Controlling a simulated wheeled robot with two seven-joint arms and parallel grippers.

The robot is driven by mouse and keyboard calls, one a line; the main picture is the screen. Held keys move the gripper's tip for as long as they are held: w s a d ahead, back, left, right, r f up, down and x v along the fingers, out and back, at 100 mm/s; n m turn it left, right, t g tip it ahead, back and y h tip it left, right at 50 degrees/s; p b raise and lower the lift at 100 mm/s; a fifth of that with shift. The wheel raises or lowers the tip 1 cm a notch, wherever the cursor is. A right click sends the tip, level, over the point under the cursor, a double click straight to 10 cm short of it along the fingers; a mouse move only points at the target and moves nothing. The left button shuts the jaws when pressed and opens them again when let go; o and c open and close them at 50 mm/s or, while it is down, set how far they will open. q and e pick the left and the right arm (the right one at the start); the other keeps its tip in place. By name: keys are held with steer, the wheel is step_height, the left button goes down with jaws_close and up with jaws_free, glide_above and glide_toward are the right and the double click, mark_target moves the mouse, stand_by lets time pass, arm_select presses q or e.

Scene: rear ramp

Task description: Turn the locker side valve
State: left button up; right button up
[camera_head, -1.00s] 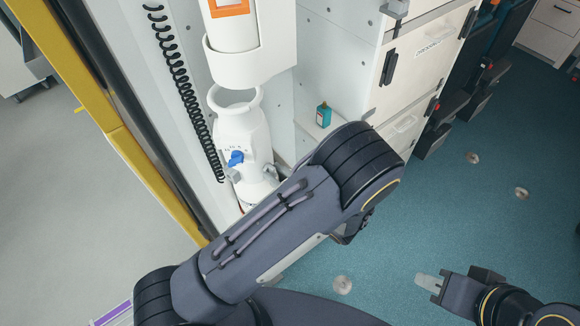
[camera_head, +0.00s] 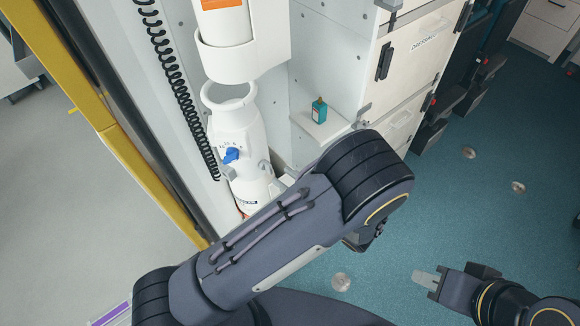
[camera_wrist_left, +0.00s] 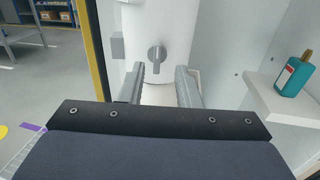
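A white cylinder-shaped unit (camera_head: 239,128) stands against the locker side wall in the head view, with a blue knob (camera_head: 232,155) on its front. The left wrist view shows a grey lever knob (camera_wrist_left: 156,57), its handle upright, on a white rounded body. I cannot tell whether both views show the same knob. My left gripper (camera_wrist_left: 160,70) is open, its two fingers spread just below and either side of the grey knob, with no visible contact. In the head view my left forearm hides most of that gripper. My right gripper (camera_head: 428,279) is low at the right, away from the unit.
A teal bottle (camera_head: 319,110) stands on a small white shelf right of the unit; it also shows in the left wrist view (camera_wrist_left: 294,74). A coiled black cord (camera_head: 175,80) and a yellow frame edge (camera_head: 120,148) lie left. Drawers (camera_head: 420,50) stand right; blue floor is open.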

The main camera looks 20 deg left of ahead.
arm_select(q)
steer(key=v, duration=0.3)
steer(key=shift+s+d+r, duration=0.1)
steer(key=shift+d, duration=0.1)
steer(key=shift+d, duration=0.1)
stand_by(0.3)
